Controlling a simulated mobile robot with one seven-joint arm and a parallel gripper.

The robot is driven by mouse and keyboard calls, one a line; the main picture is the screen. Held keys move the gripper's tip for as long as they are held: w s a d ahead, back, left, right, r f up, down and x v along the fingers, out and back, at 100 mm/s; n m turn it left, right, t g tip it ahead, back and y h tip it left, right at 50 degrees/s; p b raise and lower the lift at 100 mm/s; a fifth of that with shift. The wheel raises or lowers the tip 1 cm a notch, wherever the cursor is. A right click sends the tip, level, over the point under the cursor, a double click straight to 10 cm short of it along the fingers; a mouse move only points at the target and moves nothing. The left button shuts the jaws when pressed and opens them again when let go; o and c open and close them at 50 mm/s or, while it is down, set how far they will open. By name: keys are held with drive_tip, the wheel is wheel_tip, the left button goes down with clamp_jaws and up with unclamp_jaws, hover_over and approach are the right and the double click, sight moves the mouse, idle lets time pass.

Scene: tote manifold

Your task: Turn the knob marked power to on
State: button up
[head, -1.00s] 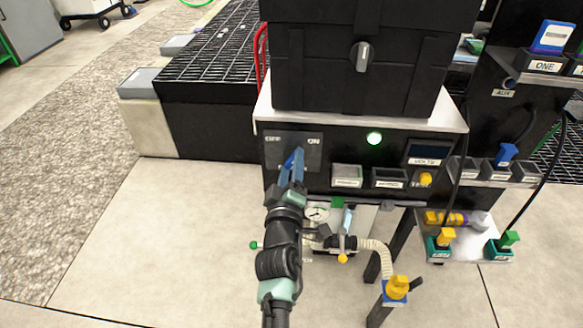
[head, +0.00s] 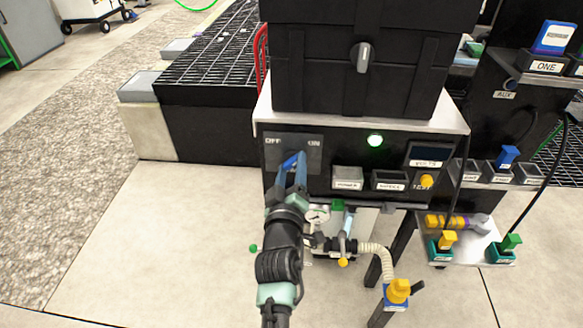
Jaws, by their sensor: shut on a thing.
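The control panel (head: 345,180) is a black face under a white-topped bench. My gripper (head: 295,158), with blue fingers, is at this plate and shut on the power knob. The fingers and wrist hide the knob, so its pointing direction does not show.
A black case with a grey-handled knob (head: 362,57) stands on the bench. Two labelled switches (head: 347,178) sit right of my gripper, with a yellow TEST button (head: 427,181) beyond. Below are a gauge (head: 318,215) and a hose (head: 378,258). Floor at left is clear.

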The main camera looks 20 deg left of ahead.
drive_tip(key=o, duration=1.4)
drive_tip(key=shift+c, duration=0.2)
drive_tip(key=p+v, duration=0.3)
drive_tip(key=v, duration=1)
